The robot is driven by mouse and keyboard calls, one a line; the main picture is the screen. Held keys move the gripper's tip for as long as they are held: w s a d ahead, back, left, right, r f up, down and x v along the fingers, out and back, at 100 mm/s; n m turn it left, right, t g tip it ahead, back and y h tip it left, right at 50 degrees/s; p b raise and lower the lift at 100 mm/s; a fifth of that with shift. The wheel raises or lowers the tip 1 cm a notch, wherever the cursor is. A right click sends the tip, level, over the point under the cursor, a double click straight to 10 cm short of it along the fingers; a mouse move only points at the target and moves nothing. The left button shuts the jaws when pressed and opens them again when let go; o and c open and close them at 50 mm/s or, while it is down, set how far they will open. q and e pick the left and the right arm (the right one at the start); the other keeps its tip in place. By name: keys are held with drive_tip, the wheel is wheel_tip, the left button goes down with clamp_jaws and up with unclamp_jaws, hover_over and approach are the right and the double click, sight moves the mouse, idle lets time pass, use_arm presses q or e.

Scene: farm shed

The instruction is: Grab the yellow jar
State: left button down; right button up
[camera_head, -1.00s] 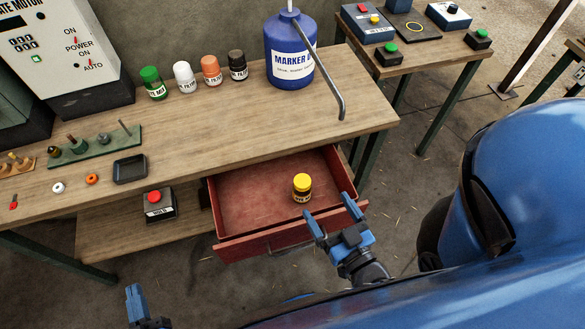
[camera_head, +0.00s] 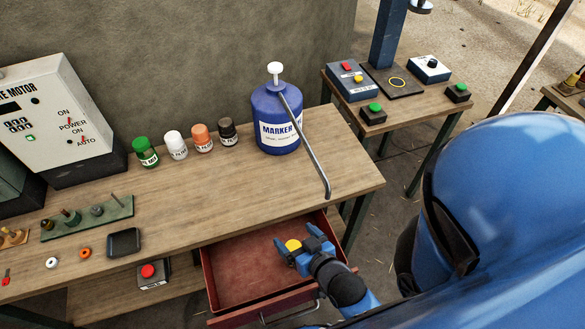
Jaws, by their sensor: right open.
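The yellow jar (camera_head: 293,245) stands in the open red drawer (camera_head: 240,280) under the workbench. Only its yellow lid shows clearly; its body is mostly hidden by my right gripper. My right gripper (camera_head: 297,247) is open over the drawer, with one finger on the left of the lid and the other on its right. I cannot tell whether the fingers touch the jar. My left gripper is out of view.
The workbench (camera_head: 200,215) edge overhangs the drawer's back. On it stand green (camera_head: 145,153), white (camera_head: 176,145), orange (camera_head: 202,138) and black jars (camera_head: 228,132) and a blue marker bottle (camera_head: 277,120) with a long spout. The drawer's left part is clear.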

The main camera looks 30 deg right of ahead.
drive_tip(key=w+f+g, duration=0.1)
drive_tip(key=f+g, duration=0.1)
drive_tip(key=w+f+m+g, duration=0.1)
drive_tip(key=f+g, duration=0.1)
drive_tip(key=w+f+m+g, duration=0.1)
drive_tip(key=f+g, duration=0.1)
drive_tip(key=f, duration=0.1)
drive_tip(key=shift+w+d, duration=0.25)
drive_tip(key=shift+w, duration=0.15)
drive_tip(key=shift+w+f+g, duration=0.1)
drive_tip(key=shift+f+g, duration=0.15)
drive_tip(key=shift+g, duration=0.65)
drive_tip(key=shift+d+m+g, duration=0.1)
drive_tip(key=shift+m+g, duration=0.3)
drive_tip(key=shift+g, duration=0.3)
drive_tip(key=shift+r+m+g, duration=0.25)
drive_tip(key=shift+m+g, duration=0.05)
drive_tip(key=shift+g, duration=0.7)
drive_tip(key=shift+s+d+r+g, duration=0.1)
drive_tip(key=shift+s+r+g, duration=0.25)
drive_tip(key=shift+g, duration=0.25)
drive_tip(key=shift+s+f, duration=0.1)
wheel_tip(320, 180, down, 5)
drive_tip(key=shift+r, duration=0.2)
drive_tip(key=shift+d+f, duration=0.1)
drive_tip(key=shift+f, duration=2.8)
